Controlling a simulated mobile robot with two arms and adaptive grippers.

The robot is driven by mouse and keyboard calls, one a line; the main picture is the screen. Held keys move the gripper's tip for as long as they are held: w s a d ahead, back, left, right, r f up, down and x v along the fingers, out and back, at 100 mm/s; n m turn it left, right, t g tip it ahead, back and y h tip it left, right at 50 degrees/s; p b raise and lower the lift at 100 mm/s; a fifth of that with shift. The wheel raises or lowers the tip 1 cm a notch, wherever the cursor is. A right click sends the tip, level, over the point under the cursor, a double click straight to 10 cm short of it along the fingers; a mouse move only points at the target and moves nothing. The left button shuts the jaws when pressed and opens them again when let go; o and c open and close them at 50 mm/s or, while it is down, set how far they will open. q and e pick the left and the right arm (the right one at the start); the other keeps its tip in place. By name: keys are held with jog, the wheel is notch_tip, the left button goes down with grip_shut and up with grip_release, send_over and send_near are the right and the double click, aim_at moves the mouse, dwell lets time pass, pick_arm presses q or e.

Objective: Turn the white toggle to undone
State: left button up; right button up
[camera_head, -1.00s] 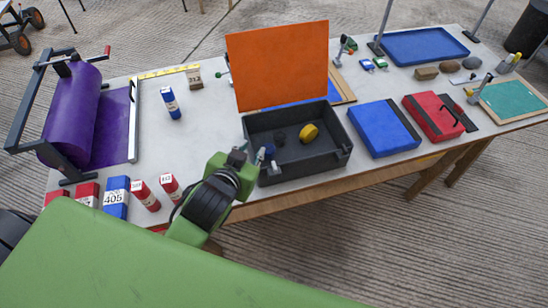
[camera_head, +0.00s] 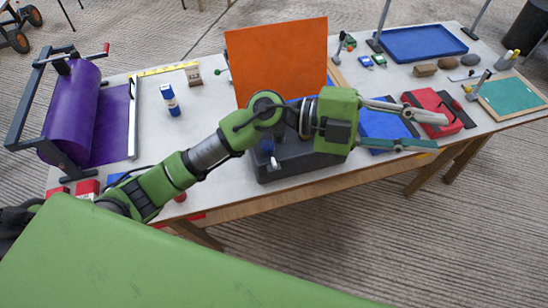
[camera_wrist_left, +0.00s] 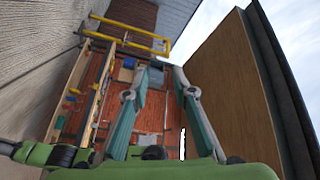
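In the head view, a small pale lever with a bluish knob (camera_head: 268,149) stands at the left of the dark open box (camera_head: 300,168); I cannot tell for sure that it is the white toggle, or its setting. The box has a raised orange lid (camera_head: 277,58), and my left arm covers most of the box. My left gripper (camera_head: 440,132) is open and empty, its fingers pointing right over the blue case (camera_head: 383,124) and near the red case (camera_head: 440,102). Its spread fingers also show in the left wrist view (camera_wrist_left: 160,70). My right gripper is not in view.
A purple roller (camera_head: 70,110) stands at the table's left. A blue tray (camera_head: 420,44), stones (camera_head: 448,64) and a green board (camera_head: 512,98) are at the right.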

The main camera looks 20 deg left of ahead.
pick_arm(q)
notch_tip(320, 180, down, 10)
jog(key=a+m+g+y, duration=0.2)
jog(key=y, duration=0.4)
jog(key=n+t+y, duration=0.1)
jog(key=n+y, duration=0.2)
jog(key=y, duration=1)
send_near(274, 161)
notch_tip(274, 161, down, 8)
jog(key=p, duration=0.4)
jog(key=shift+r, duration=0.15)
jog(key=shift+f, duration=0.6)
grip_shut()
